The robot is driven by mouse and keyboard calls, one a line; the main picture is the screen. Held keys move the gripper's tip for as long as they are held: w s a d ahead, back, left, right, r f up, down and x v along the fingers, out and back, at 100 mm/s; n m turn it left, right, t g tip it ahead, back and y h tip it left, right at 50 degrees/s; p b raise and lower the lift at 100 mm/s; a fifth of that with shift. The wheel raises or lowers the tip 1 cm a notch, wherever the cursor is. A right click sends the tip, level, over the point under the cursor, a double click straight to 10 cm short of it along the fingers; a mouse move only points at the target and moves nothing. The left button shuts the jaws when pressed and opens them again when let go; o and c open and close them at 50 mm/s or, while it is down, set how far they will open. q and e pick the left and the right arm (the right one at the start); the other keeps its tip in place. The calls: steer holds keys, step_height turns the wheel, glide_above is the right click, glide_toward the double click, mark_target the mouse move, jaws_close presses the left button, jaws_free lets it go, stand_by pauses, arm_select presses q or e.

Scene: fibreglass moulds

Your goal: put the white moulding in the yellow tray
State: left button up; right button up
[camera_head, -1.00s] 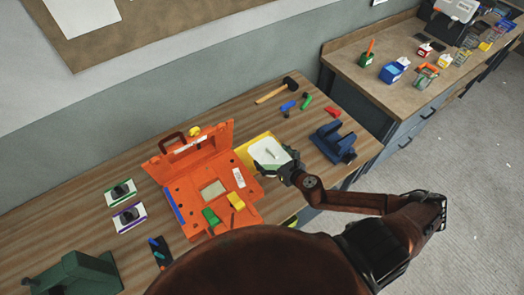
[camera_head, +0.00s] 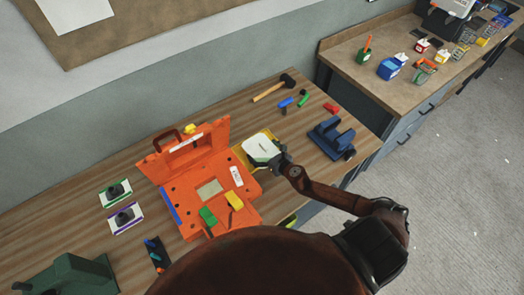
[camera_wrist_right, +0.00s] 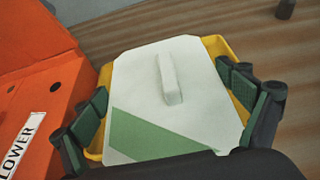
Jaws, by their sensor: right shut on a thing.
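The white moulding (camera_head: 261,148) is a flat plate with cut corners, a raised bar and a green band near one edge. It shows large in the right wrist view (camera_wrist_right: 140,80). My right gripper (camera_head: 277,159) is shut on it, with green-padded fingers at its two sides in the wrist view (camera_wrist_right: 163,88). The yellow tray (camera_head: 240,153) lies directly beneath the moulding on the bench. Its rim (camera_wrist_right: 217,46) shows around the plate, and the rest is hidden. I cannot tell whether the moulding touches the tray floor. My left gripper is not in view.
An open orange case (camera_head: 187,178) stands close left of the tray; a part lettered "LOWER" (camera_wrist_right: 22,147) is beside it. A blue fixture (camera_head: 331,139) stands to the right. A hammer (camera_head: 273,89) and small coloured pieces (camera_head: 303,99) lie behind. Bench around the hammer is mostly free.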

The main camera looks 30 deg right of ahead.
steer(key=shift+r, duration=0.1)
steer(key=shift+f, duration=0.25)
steer(key=o, duration=0.9)
steer(key=shift+o, duration=0.5)
